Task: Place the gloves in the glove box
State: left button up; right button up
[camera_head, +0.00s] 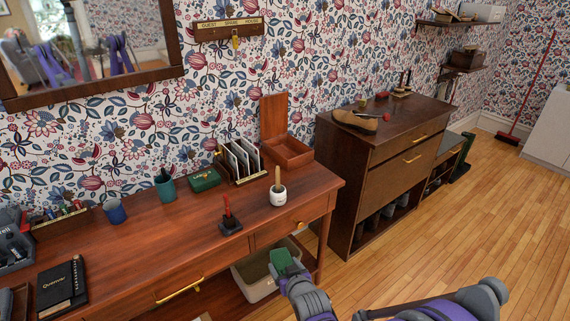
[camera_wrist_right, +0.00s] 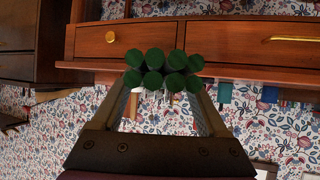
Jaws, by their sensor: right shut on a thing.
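My right gripper (camera_head: 289,273) is in front of the brown table, low near its right-hand drawer. It is shut on a green thing (camera_head: 281,258), which I take to be the gloves. In the right wrist view, several round green ends (camera_wrist_right: 160,62) stick out between the fingertips (camera_wrist_right: 165,92). An open wooden box (camera_head: 288,152) with its lid raised stands at the table's back right corner; I take it to be the glove box. Its floor is partly hidden by its front wall. My left gripper is out of view.
The table (camera_head: 150,245) also bears a letter rack (camera_head: 240,160), a green box (camera_head: 204,180), a white pot (camera_head: 278,196), a dark stand with a red handle (camera_head: 230,222) and cups. A pale bin (camera_head: 262,287) stands below. A dark cabinet (camera_head: 385,160) stands right; floor there is clear.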

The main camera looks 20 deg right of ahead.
aim_at(287, 155)
jog(key=l+u, duration=0.35)
jog(key=l, duration=0.45)
jog(key=k+l+u, duration=0.1)
jog(key=l+u, duration=0.2)
jog(key=l, duration=0.5)
